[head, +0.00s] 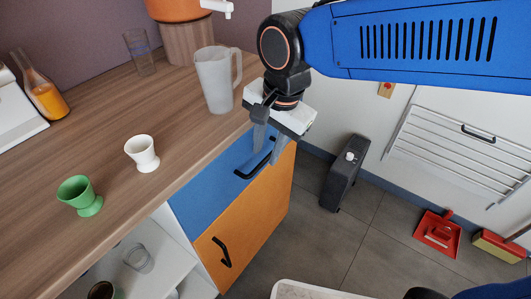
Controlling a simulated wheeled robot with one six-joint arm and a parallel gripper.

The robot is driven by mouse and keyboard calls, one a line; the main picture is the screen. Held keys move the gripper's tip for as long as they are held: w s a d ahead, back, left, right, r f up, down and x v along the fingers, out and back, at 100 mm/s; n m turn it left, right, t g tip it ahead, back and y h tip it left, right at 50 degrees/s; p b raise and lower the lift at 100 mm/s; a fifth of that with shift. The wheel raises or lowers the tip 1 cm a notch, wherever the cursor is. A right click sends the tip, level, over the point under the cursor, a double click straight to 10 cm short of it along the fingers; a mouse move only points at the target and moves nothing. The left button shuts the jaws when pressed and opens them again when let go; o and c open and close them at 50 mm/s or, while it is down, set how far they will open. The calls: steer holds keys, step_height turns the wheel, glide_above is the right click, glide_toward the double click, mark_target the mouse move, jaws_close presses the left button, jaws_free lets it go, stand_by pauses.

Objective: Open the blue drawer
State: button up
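The blue drawer (205,192) is in the cabinet under the wooden worktop, its front roughly flush with the orange door below, so it looks closed. Its black bar handle (246,174) is on the right part of the front, partly hidden by my gripper. My gripper (267,155) comes down from the upper right with its fingers pointing down in front of the drawer. The two fingers are apart, with the tips close to the handle. I cannot tell whether they touch it or straddle it.
An orange door (245,225) with a black handle is below the drawer. On the worktop (100,135) stand a clear jug (216,82) near the gripper, a white cup (142,152) and a green cup (80,196). A dark upright case (343,175) stands on the floor to the right.

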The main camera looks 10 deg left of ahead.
steer(key=shift+w+a+f, duration=0.1)
steer(key=shift+a+f, duration=0.1)
steer(key=shift+f, duration=0.95)
steer(key=shift+c, duration=0.7)
jaws_close()
steer(key=shift+d, duration=0.1)
